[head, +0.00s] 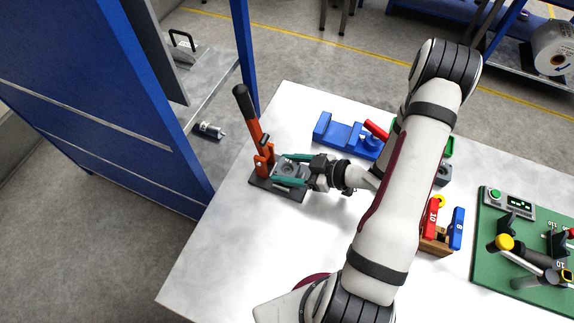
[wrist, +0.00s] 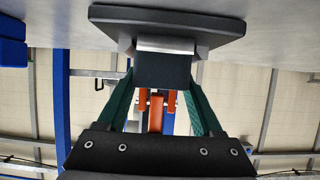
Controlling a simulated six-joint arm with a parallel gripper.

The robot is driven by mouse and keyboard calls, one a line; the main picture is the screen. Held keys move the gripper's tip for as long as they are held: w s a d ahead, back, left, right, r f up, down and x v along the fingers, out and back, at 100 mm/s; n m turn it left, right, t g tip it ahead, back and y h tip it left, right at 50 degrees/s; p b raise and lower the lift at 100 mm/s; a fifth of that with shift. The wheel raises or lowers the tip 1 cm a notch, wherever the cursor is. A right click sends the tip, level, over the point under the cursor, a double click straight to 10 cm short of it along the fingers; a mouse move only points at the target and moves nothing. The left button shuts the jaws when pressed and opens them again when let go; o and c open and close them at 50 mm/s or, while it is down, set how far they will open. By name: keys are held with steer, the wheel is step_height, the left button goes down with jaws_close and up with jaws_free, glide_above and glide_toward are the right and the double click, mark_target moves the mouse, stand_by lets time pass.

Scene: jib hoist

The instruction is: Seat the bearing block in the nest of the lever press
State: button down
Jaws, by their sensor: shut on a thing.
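The lever press stands near the left edge of the white table, with a dark base plate (head: 270,187), an orange frame (head: 264,163) and an orange lever with a black grip, raised. My gripper (head: 289,170) has two teal fingers, shut on the grey bearing block (head: 291,167), which shows a round bore from above. In the wrist view, the picture is upside down: the dark block (wrist: 163,70) sits between the fingers, and a silver nest (wrist: 165,44) lies between it and the base plate (wrist: 165,20). Whether the block touches the nest is unclear.
A blue fixture (head: 335,134) with a red handle stands behind my arm. A wooden holder (head: 436,240) with red and blue tools and a green board (head: 490,250) with controls are at the right. A blue cabinet (head: 100,90) stands left of the table. The table's front left is clear.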

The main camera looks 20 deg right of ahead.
steer(key=shift+f, duration=0.35)
jaws_free()
steer(key=v, duration=0.7)
steer(key=shift+s+d+r, duration=0.1)
steer(key=shift+s+d, duration=0.1)
steer(key=shift+d, duration=0.05)
